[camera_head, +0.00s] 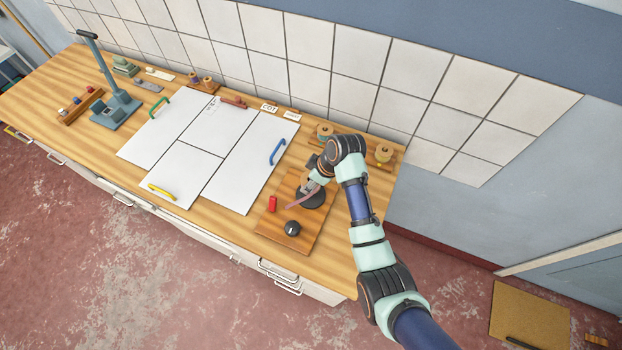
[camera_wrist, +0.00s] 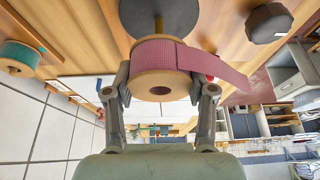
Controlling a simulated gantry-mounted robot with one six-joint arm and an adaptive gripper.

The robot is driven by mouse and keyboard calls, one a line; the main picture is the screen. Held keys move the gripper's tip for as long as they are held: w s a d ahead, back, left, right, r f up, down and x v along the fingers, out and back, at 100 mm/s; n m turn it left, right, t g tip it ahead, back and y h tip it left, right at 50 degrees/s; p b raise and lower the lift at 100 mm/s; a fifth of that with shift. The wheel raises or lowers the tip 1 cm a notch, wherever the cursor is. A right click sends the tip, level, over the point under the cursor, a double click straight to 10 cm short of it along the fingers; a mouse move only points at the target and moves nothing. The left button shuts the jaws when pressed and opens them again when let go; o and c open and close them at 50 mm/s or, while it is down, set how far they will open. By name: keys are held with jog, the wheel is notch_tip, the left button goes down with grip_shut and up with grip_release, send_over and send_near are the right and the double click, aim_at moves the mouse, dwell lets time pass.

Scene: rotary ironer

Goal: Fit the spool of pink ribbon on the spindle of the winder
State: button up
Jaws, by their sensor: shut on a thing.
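The spool of pink ribbon (camera_wrist: 168,55) is between the two fingers of my gripper (camera_wrist: 160,92), which is shut on it. Its round tan end faces the wrist camera, and a loose pink tail reaches to the right. The winder's dark disc (camera_wrist: 182,14) lies beyond the spool, with the spindle (camera_wrist: 158,24) standing between disc and spool. The spool looks roughly in line with the spindle; whether the spindle enters its bore is hidden. In the head view, my gripper (camera_head: 311,186) is over the winder's disc (camera_head: 312,200), with the pink tail (camera_head: 299,204) hanging out leftward.
The winder's wooden board (camera_head: 268,226) carries a black knob (camera_head: 292,228) and a red piece (camera_head: 272,203). Behind stand a teal spool (camera_head: 325,130) and a tan spool (camera_head: 384,152). White panels (camera_head: 245,165) with coloured handles lie left. The tiled wall is close behind.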

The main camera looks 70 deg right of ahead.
jog(key=shift+f, duration=0.2)
jog(key=shift+f+b, duration=0.5)
jog(key=shift+f, duration=0.25)
dwell(0.3)
jog(key=shift+f+b, duration=0.6)
jog(key=shift+f, duration=0.45)
jog(key=o, duration=1.2)
jog(key=shift+o, duration=0.3)
